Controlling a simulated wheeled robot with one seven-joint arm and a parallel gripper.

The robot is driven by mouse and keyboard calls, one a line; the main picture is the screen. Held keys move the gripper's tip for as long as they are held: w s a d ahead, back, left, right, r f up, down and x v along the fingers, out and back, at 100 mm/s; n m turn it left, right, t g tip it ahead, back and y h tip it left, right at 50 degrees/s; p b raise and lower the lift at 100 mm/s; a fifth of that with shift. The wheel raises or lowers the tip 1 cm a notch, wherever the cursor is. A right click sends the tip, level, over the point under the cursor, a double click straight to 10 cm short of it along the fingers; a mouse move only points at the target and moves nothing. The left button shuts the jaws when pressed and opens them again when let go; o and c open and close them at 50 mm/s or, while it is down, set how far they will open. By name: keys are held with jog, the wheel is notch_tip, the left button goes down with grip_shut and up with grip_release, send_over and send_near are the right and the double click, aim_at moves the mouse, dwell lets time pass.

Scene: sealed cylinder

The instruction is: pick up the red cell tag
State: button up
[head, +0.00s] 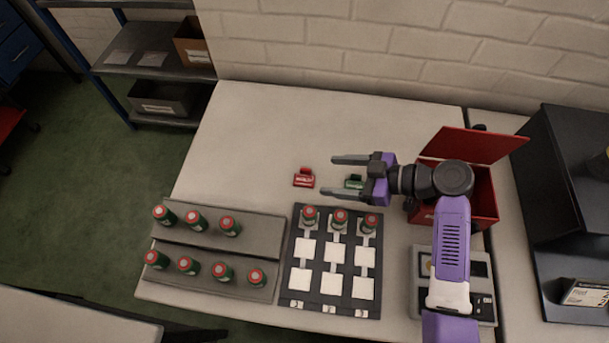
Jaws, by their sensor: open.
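The red cell tag (304,177) lies on the white table, above the dark cell board, with a small upright part at its back. A green tag (354,182) lies to its right, partly hidden by my gripper. My gripper (334,176) is open and empty. Its two fingers point left, with their tips a little to the right of the red tag. The gripper appears to be above the table; its exact height cannot be told from this view.
A dark board (287,262) with white pads holds several red-capped green cells. A stepped grey rack (208,251) with more cells stands left. An open red box (484,200) is behind my arm, beside a grey device (420,284). The table's back left is clear.

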aim_at(297, 176)
jog(key=shift+f, duration=0.75)
jog(key=shift+p+x, duration=0.7)
jog(key=shift+x, duration=3.1)
jog(key=c, duration=1.5)
